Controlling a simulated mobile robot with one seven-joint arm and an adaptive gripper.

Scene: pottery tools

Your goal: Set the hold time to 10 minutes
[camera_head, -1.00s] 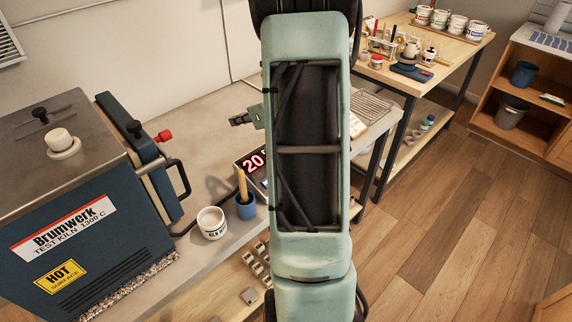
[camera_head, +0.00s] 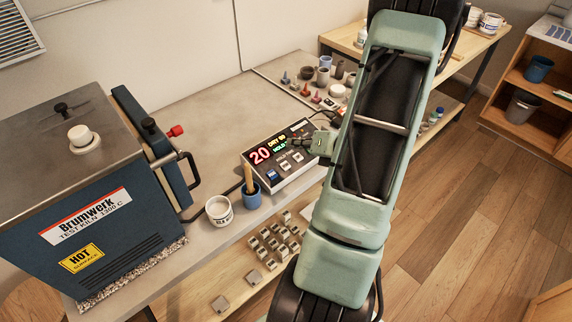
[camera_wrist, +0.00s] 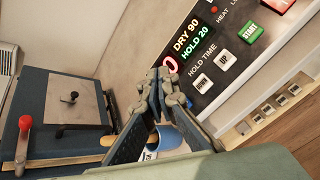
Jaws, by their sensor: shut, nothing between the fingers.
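The kiln controller (camera_head: 290,178) sits on the bench with its panel facing up at a slant. Its display shows a large red 20, a yellow DRY 90 and a green HOLD 20 (camera_wrist: 196,42). Below the HOLD TIME label are a white DOWN button (camera_wrist: 203,83) and a white UP button (camera_wrist: 224,60). A green START button (camera_wrist: 251,32) is further right. My gripper (camera_wrist: 162,78) is shut and empty, its tips in front of the display edge, left of DOWN in the wrist view. In the head view my gripper (camera_head: 297,142) overlaps the panel's right side. I cannot tell whether it touches.
A blue kiln (camera_head: 95,200) marked hot stands at the left. A white jar (camera_head: 219,210) and a blue cup (camera_head: 250,197) with a wooden handle stand left of the controller. Small pots and cones (camera_head: 310,82) stand behind. The bench between kiln and controller is mostly clear.

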